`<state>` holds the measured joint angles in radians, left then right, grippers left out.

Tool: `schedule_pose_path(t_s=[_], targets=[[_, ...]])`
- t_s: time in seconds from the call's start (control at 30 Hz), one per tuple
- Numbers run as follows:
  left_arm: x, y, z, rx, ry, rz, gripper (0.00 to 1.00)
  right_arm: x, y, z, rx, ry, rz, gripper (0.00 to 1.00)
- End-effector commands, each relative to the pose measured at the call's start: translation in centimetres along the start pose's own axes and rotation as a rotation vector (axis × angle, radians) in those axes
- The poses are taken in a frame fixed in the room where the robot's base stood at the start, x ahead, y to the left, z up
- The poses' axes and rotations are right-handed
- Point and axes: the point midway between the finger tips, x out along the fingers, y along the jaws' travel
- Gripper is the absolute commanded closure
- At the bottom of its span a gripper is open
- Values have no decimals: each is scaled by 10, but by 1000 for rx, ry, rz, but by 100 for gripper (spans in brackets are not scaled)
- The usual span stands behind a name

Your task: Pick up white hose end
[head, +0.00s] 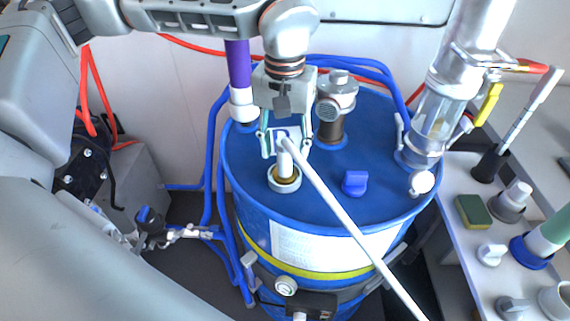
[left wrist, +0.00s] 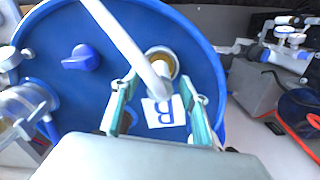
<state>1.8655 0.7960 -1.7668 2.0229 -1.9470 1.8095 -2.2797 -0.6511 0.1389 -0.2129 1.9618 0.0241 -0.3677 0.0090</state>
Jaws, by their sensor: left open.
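The white hose (head: 345,218) runs from the lower right up to a bend, and its short end (head: 285,163) points down into a brass-lined port (head: 284,178) on the blue drum lid (head: 385,150). My left gripper (head: 286,150) is open, pointing down over the lid, with its teal fingers on either side of the bend region. In the left wrist view the gripper (left wrist: 160,100) has the hose end (left wrist: 168,76) lying near the gap between its fingertips. Contact with the hose cannot be told. My right gripper is not in view.
A metal fitting (head: 333,108) stands close behind my left gripper, and a clear cylinder (head: 436,115) stands at the lid's right. A blue cap (head: 354,183) sits on the lid. A bench at right holds a sponge (head: 473,212) and several fittings. Blue hoses run left of the drum.

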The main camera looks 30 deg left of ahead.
Motion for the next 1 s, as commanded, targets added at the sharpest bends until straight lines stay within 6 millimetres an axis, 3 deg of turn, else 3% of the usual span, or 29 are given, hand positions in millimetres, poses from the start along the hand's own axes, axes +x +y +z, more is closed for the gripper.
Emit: schedule_pose_path(t_s=[0.13, 0.37, 0.53, 0.57, 1.0], targets=[[12, 0, 1, 1, -2, 0, 56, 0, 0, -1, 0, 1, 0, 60], [13, 0, 0, 0, -1, 1, 56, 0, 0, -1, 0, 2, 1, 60], [13, 0, 0, 0, -1, 1, 97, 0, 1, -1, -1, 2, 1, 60], [13, 0, 0, 0, -1, 1, 100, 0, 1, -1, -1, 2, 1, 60], [5, 0, -1, -1, 2, 2, 100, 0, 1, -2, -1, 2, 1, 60]])
